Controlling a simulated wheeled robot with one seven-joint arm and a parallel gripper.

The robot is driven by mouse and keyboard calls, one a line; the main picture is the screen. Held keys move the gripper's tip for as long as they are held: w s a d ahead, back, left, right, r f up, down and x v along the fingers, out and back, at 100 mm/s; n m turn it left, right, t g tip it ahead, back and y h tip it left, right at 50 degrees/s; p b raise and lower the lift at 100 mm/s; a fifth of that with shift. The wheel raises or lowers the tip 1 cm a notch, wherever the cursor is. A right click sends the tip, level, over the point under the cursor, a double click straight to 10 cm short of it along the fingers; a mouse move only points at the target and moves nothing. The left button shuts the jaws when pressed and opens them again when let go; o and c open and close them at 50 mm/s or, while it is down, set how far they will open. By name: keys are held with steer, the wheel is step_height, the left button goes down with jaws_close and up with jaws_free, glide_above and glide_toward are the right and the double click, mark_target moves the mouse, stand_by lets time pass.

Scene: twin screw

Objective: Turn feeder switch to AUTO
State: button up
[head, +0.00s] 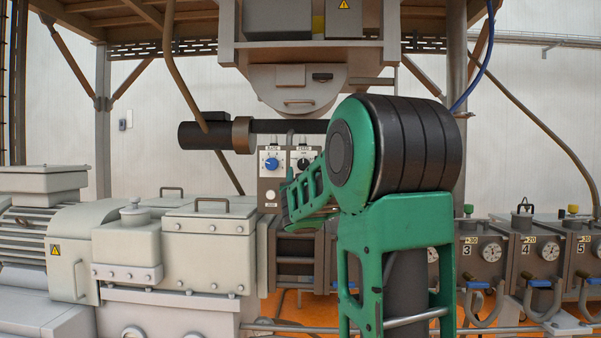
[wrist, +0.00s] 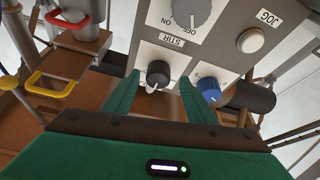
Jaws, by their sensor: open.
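The feeder switch is the black knob (head: 303,164) under the FEED label on the grey control panel (head: 268,182). It also shows in the wrist view (wrist: 158,73), where the panel appears upside down and a pale mark shows at the knob's lower edge. I cannot read its setting or an AUTO mark. My gripper (wrist: 160,79) is open, with one green finger on each side of the black knob. I cannot tell whether the fingers touch it. In the head view my gripper (head: 292,198) is partly hidden and reaches in front of the panel.
A blue knob (head: 270,164) under RATE sits beside the black one, close outside one finger in the wrist view (wrist: 208,90). A grey ON/OFF knob (wrist: 190,10) labelled STIR and a white JOG button (wrist: 251,40) are near. A dark cylinder (head: 205,135) lies above the panel.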

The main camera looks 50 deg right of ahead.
mark_target(303, 164)
steer(key=shift+x, duration=1.3)
steer(key=shift+c, duration=0.2)
